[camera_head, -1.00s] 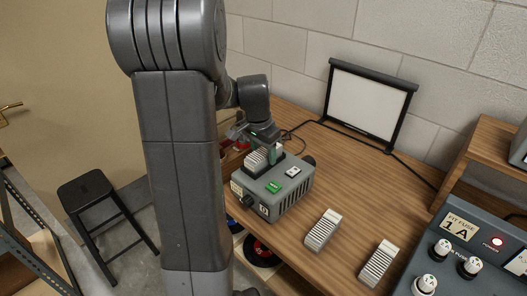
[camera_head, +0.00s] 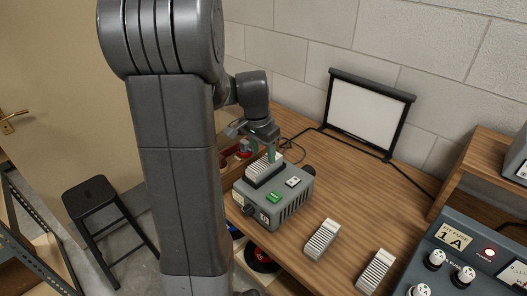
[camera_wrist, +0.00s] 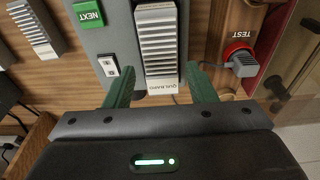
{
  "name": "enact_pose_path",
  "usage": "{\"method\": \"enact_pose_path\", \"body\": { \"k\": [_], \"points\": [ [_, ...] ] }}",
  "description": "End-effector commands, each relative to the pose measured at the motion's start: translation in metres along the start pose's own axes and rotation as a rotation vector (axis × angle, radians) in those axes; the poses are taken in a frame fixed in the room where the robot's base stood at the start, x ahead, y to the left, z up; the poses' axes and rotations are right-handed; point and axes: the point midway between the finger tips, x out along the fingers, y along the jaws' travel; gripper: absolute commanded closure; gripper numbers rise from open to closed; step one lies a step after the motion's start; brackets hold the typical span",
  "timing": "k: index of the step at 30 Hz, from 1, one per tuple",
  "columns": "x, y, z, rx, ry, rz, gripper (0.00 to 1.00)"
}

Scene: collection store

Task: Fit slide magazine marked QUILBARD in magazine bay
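The slide magazine marked QUILBARD (camera_wrist: 158,45) is a ribbed pale block with its label at the end nearest my gripper. It sits in the dark-rimmed magazine bay on top of the grey projector (camera_head: 293,203); how deep it sits I cannot tell. In the head view the magazine (camera_head: 262,169) shows just below my gripper (camera_head: 271,152). In the wrist view my gripper (camera_wrist: 160,82) has its green fingers spread, with a gap on each side of the magazine's label end. It holds nothing.
A green NEXT button (camera_wrist: 88,14) and a white switch (camera_wrist: 108,66) are beside the bay. A red TEST button (camera_wrist: 238,52) is to the right. Two other magazines (camera_head: 322,239) (camera_head: 376,270) lie on the bench. A small screen (camera_head: 367,112) stands behind.

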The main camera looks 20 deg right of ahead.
Motion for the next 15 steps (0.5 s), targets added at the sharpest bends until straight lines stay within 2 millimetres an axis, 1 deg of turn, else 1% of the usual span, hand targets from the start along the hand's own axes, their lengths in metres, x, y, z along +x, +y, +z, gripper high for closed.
{"method": "enact_pose_path", "body": {
  "k": [1,15],
  "points": [
    [-0.008,0.000,-0.001,0.000,0.001,-0.001,0.49],
    [-0.045,0.000,-0.001,0.000,0.000,-0.001,0.49]
  ]
}}
